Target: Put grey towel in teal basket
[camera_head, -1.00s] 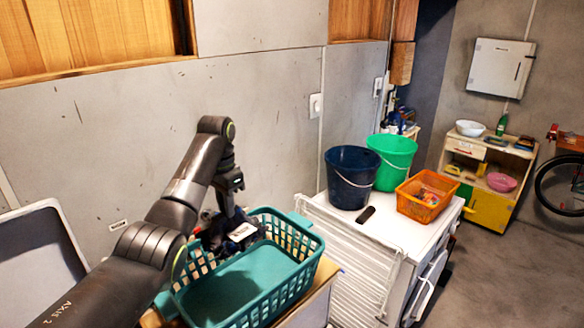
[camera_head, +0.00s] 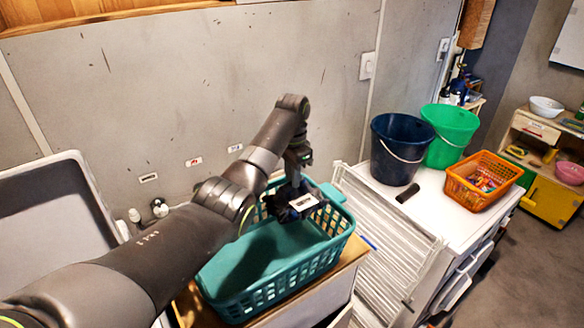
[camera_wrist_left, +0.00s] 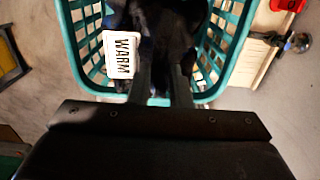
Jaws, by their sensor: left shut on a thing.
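The teal basket (camera_head: 285,290) stands on a wooden-topped unit in the head view; it also shows in the left wrist view (camera_wrist_left: 238,45). Its teal floor is bare toward the front. My left gripper (camera_head: 294,196) reaches down into its back part. In the left wrist view, that gripper (camera_wrist_left: 161,75) is shut on a dark cloth (camera_wrist_left: 165,22) with a white tag reading WARM. The tag (camera_head: 302,203) also shows in the head view. The cloth looks nearly black, so I cannot tell whether it is the grey towel. My right gripper is not in view.
A white appliance (camera_head: 440,228) stands right of the basket, with a navy bucket (camera_head: 395,150), a green bucket (camera_head: 452,130) and an orange basket (camera_head: 478,195) on top. A white-rimmed sink (camera_head: 85,185) lies to the left. The wall (camera_head: 200,90) is close behind.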

